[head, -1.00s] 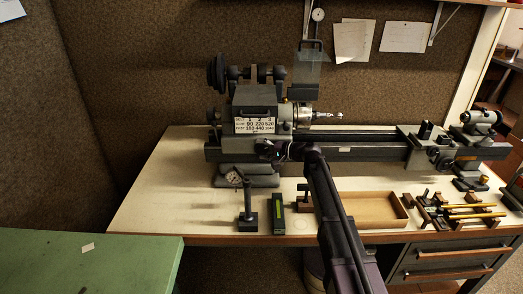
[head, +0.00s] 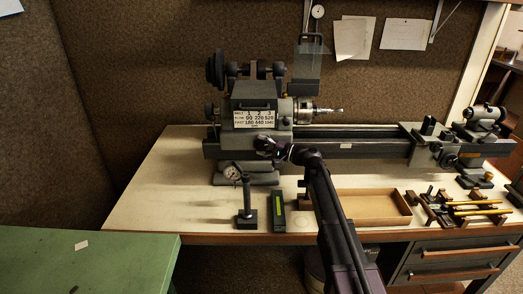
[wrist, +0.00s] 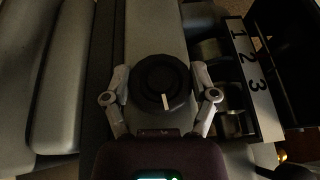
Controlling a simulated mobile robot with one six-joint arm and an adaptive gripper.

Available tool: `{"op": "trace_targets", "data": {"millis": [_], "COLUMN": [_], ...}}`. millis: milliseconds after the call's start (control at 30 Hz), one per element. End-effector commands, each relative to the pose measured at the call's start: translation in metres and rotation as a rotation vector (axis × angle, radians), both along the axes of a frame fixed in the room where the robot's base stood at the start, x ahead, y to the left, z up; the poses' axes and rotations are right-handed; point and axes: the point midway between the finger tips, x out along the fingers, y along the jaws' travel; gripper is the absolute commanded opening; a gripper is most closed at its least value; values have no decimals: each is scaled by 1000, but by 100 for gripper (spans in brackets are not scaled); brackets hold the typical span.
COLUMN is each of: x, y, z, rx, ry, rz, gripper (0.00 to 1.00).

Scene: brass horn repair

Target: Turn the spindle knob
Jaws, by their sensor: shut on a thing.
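The spindle knob (wrist: 160,84) is a round black dial with a white pointer line, on the front of the grey lathe headstock (head: 243,140). In the wrist view its white line points down toward my gripper's palm. My gripper (wrist: 161,78) is shut on the knob, one finger against its left side and one against its right. In the head view my gripper (head: 268,147) is at the headstock front, below the speed plate (head: 254,119), and covers most of the knob.
The lathe bed (head: 350,148) runs right to the tailstock (head: 484,119). A dial gauge stand (head: 245,205), a green-windowed level (head: 278,211) and a shallow wooden tray (head: 362,219) stand in front. A green table (head: 85,265) is at lower left.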

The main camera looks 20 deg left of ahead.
Motion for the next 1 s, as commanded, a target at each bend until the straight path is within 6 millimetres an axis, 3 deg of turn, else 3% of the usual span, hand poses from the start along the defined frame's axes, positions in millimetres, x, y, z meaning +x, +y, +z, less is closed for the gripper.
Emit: {"op": "trace_targets", "data": {"millis": [300,333,400,1000], "x": [0,0,0,0], "y": [1,1,1,0], "z": [1,1,1,1], "rx": [5,5,5,2], "ry": [1,1,1,1], "rz": [2,2,2,0], "gripper": [27,81,100,100]}}
